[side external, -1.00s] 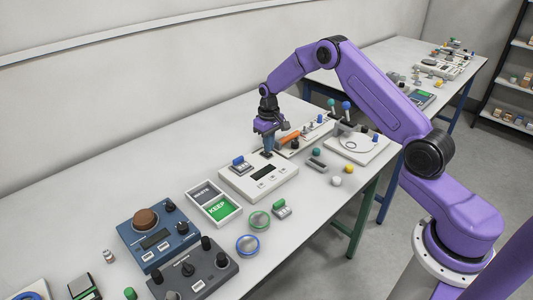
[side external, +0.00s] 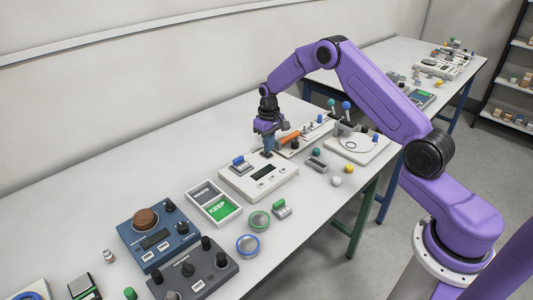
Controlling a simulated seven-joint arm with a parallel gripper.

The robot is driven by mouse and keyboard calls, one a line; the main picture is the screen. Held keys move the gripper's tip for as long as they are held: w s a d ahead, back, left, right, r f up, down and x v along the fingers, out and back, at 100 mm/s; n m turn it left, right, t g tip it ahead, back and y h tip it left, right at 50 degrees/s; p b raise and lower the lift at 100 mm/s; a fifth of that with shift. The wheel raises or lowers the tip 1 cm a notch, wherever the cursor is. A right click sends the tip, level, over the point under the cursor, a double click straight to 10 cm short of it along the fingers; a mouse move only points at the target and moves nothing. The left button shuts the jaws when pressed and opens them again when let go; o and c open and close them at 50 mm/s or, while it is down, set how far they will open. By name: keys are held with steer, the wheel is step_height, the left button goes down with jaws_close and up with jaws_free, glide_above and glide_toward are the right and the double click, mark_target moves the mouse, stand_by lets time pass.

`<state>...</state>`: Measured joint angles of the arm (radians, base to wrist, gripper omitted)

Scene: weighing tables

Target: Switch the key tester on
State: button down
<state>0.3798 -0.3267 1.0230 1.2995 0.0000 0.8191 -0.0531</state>
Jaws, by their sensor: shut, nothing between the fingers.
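A white box-shaped device (side external: 279,187) with a dark display window lies on the near table; it seems to be the key tester, though no label on it can be read. A small grey piece with a blue top (side external: 239,163) sits on its left part. My gripper (side external: 268,153) is shut and empty, pointing down at the device's far edge. The fingertips cover that spot, so any switch under them is hidden. I cannot tell whether they touch the device.
A tray with a dark and a green KEEP section (side external: 234,218) lies left of the device. A blue control box (side external: 135,236) and a dark grey one (side external: 218,278) stand nearer. A white panel with levers (side external: 377,152) is at the right. Small loose parts lie along the front edge.

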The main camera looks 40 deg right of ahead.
steer(key=shift+f, duration=0.95)
stand_by(0.6)
steer(key=shift+r, duration=3.5)
